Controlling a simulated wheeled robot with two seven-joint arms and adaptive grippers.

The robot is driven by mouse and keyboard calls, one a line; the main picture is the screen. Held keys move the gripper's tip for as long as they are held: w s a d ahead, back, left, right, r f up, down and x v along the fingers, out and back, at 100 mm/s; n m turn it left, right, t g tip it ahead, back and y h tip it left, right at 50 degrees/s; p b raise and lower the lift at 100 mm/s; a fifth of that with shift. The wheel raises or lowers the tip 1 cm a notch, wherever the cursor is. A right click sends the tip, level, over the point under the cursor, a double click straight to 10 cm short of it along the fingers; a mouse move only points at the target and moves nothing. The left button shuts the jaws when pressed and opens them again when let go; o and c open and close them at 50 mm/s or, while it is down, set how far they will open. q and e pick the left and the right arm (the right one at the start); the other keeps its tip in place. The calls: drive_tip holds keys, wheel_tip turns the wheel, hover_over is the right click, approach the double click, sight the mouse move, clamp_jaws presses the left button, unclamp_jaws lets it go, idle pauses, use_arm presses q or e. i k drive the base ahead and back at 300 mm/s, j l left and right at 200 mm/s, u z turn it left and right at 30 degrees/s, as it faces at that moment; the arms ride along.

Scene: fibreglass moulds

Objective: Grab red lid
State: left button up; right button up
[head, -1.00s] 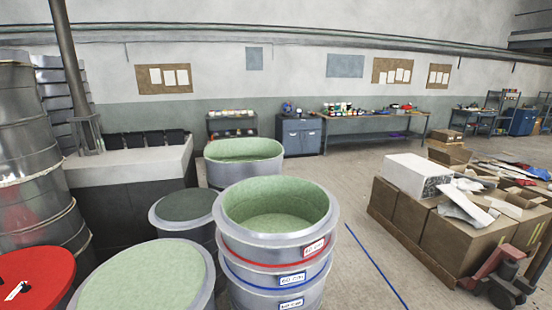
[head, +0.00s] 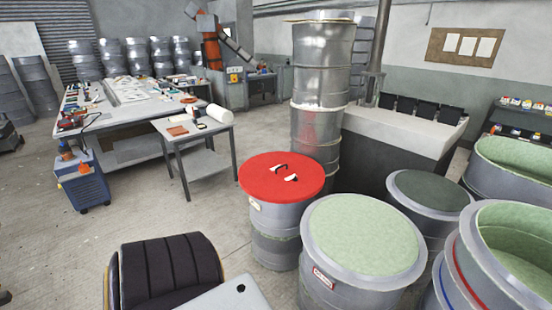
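The red lid (head: 282,176) is a round, flat disc with a dark handle and a small white-and-black piece on top. It lies on a grey metal drum-like mould (head: 278,232) near the middle of the head view. Neither of my grippers is in view. Nothing covers the lid.
A mould with a pale green top (head: 362,238) stands close to the right of the lid's drum. A dark-topped mould (head: 430,192) and open green-lined moulds (head: 515,165) stand further right. A tall metal column (head: 322,70) rises behind. A dark padded seat (head: 170,268) is at front left.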

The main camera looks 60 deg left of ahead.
sight(267, 177)
drive_tip(key=u, duration=1.8)
drive_tip(key=i+j+z, duration=0.15)
drive_tip(key=i+j, duration=0.15)
drive_tip(key=i+j+z, duration=0.2)
drive_tip(key=j, duration=0.3)
drive_tip(key=i+j+z, duration=0.15)
drive_tip(key=j, duration=0.3)
drive_tip(key=i+j+z, duration=0.15)
drive_tip(key=i+j, duration=0.15)
drive_tip(key=j, duration=0.2)
drive_tip(key=i+j+z, duration=0.15)
drive_tip(key=j, duration=0.35)
drive_tip(key=i+j+z, duration=0.2)
drive_tip(key=j, duration=0.3)
drive_tip(key=i+j+z, duration=0.15)
drive_tip(key=j, duration=0.4)
drive_tip(key=j+z, duration=0.15)
drive_tip(key=j, duration=0.4)
drive_tip(key=i, duration=0.05)
